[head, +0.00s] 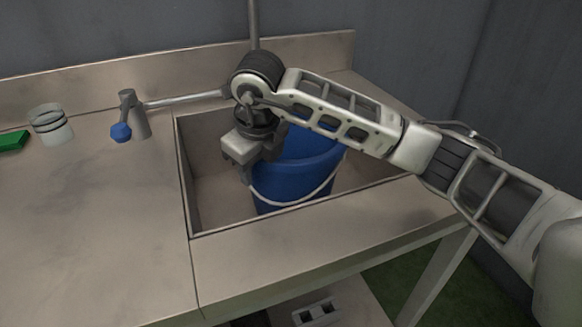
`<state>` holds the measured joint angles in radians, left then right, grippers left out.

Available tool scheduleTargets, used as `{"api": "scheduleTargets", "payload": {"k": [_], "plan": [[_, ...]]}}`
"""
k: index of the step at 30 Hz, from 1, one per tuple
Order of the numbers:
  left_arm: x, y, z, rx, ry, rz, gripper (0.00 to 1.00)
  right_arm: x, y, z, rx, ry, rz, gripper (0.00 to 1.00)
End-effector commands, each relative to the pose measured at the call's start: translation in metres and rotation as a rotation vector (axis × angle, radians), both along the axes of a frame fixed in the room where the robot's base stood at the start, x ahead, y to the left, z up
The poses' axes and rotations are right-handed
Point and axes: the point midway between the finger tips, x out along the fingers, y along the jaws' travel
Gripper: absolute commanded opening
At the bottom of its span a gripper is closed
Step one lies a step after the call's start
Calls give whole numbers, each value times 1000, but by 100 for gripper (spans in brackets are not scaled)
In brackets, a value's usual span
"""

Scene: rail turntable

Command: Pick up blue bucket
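The blue bucket (293,178) stands in the sink basin (208,190) of a metal counter. Its light wire handle (305,199) hangs across its front side. My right arm reaches in from the right, over the bucket. My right gripper (246,172) points down at the bucket's left rim, close to the left end of the handle. Its fingers are small and partly hidden, so I cannot tell whether they are open or touch the bucket. My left gripper is out of view.
A tap with a blue knob (120,132) stands left of the basin, its spout reaching over the back. A glass jar (50,125) and a green object (12,141) are at far left. The counter's front left is clear. A grey block (316,313) lies below.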

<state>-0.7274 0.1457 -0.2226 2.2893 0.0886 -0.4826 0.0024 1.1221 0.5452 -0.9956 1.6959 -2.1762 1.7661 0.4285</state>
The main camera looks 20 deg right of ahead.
Motion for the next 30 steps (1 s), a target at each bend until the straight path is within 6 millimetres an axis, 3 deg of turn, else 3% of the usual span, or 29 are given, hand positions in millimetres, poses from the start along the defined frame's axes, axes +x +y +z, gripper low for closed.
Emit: {"api": "scheduleTargets", "payload": {"k": [3, 11, 15, 30], "plan": [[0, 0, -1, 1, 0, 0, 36, 3, -1, -11, 0, 0, -1, 39], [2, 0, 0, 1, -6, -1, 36, 4, -1, -13, 0, -1, -1, 39], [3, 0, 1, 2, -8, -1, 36, 4, -1, -13, 1, -1, -1, 0], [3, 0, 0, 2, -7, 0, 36, 4, -1, -13, -1, -2, 0, 0]]}}
